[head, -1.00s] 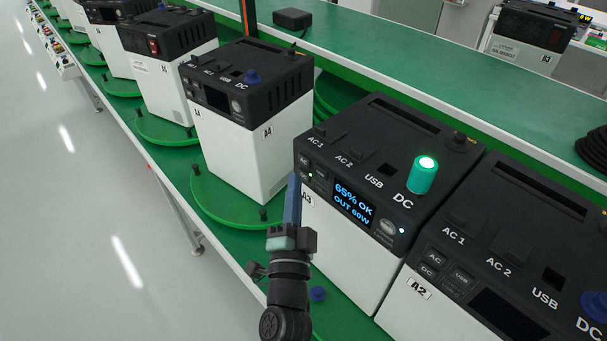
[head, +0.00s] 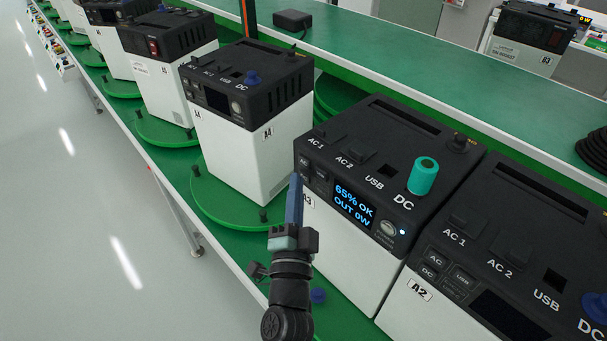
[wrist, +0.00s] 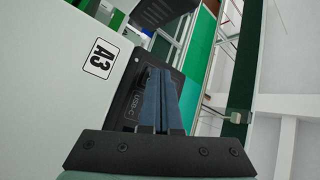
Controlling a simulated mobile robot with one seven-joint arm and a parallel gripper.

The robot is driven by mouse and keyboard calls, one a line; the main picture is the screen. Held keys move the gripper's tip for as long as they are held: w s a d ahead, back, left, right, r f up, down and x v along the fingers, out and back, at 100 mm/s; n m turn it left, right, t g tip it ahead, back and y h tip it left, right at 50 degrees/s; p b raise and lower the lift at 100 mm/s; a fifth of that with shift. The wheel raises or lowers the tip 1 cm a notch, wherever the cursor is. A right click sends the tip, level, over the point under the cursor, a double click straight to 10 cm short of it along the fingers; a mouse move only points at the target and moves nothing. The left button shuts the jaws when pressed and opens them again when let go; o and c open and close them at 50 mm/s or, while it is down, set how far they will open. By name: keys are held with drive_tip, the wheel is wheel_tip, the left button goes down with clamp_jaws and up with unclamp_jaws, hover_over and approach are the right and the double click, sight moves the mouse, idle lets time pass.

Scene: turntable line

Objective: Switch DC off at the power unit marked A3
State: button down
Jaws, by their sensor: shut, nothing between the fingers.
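The power unit marked A3 (head: 340,245) is a white box with a black top, standing on the green line. Its display (head: 354,206) reads "65% OK" and "OUT 0W". The teal plug (head: 422,177) in its DC socket is unlit. My gripper (head: 296,182) is shut and empty, its blue fingers upright at the left end of A3's front panel, covering part of the buttons there. In the wrist view the fingers (wrist: 168,85) lie over the panel beside the USB-C button, near the A3 label (wrist: 100,59). Whether they touch it I cannot tell.
Unit A4 (head: 250,150) stands on a round green turntable (head: 215,205) to the left. Unit A2 (head: 420,289) stands close on the right. A green shelf (head: 400,70) with a small black box (head: 292,19) runs behind. The floor at left is clear.

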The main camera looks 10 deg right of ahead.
drive_tip(key=shift+s+a+p, duration=0.35)
drive_tip(key=shift+s+a, duration=0.05)
drive_tip(key=shift+a, duration=0.1)
drive_tip(key=shift+s+a+p, duration=0.75)
drive_tip(key=shift+a+p, duration=0.15)
drive_tip(key=shift+a, duration=0.15)
drive_tip(key=shift+s+a+p, duration=0.7)
drive_tip(key=shift+a+p, duration=0.15)
drive_tip(key=shift+a, duration=0.15)
